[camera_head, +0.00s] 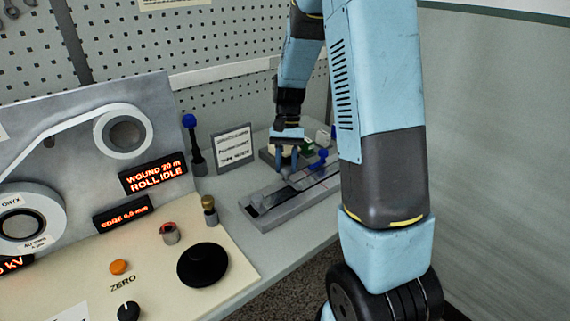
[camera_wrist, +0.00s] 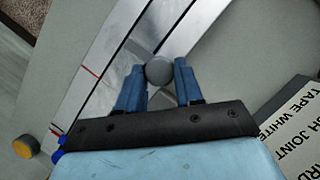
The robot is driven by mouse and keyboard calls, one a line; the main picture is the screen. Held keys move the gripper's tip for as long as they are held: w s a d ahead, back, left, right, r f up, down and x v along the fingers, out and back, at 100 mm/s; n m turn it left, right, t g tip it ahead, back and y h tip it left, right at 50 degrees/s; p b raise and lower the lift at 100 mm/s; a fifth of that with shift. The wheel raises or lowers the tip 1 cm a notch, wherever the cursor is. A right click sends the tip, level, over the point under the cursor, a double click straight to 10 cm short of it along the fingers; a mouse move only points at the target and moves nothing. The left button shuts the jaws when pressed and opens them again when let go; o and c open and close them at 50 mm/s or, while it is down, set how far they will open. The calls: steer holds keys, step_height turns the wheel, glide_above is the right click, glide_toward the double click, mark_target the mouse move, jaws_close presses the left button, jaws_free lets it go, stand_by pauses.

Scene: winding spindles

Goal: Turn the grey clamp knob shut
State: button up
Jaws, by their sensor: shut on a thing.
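The grey clamp knob (camera_wrist: 159,69) is a small round grey cap in the wrist view, standing on a long metal rail fixture (camera_wrist: 105,55). My gripper (camera_wrist: 158,76) has its two blue fingers closed against the knob's left and right sides. In the head view my gripper (camera_head: 287,170) points down over the grey rail fixture (camera_head: 262,219) on the bench. The knob cannot be made out there behind the fingers. How far the knob is turned does not show.
A blue-balled lever (camera_head: 322,154) stands close to the right of my gripper. A white sign (camera_head: 235,148) and a dark blue-topped lever (camera_head: 194,147) stand to the left. The control panel (camera_head: 225,277) with several knobs fills the front left.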

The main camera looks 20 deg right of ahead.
steer(key=shift+s+m, duration=0.1)
steer(key=shift+m, duration=0.3)
steer(key=o, duration=1)
steer(key=v, duration=1.3)
steer(key=shift+d+r, duration=0.25)
steer(key=shift+r, duration=0.05)
steer(key=s+a+r+n+t, duration=0.1)
steer(key=s+r+n+t, duration=0.1)
steer(key=s, duration=0.6)
steer(key=s+a+r+n+t+h, duration=0.1)
steer(key=s+r+t, duration=0.3)
steer(key=s, duration=0.5)
steer(key=s+a+r+n+t, duration=0.1)
steer(key=s+r+n+t, duration=0.1)
steer(key=s, duration=0.6)
steer(key=shift+s+r+n+t+h, duration=0.15)
steer(key=shift+r+n+t+h, duration=0.2)
steer(key=shift+r+t, duration=0.5)
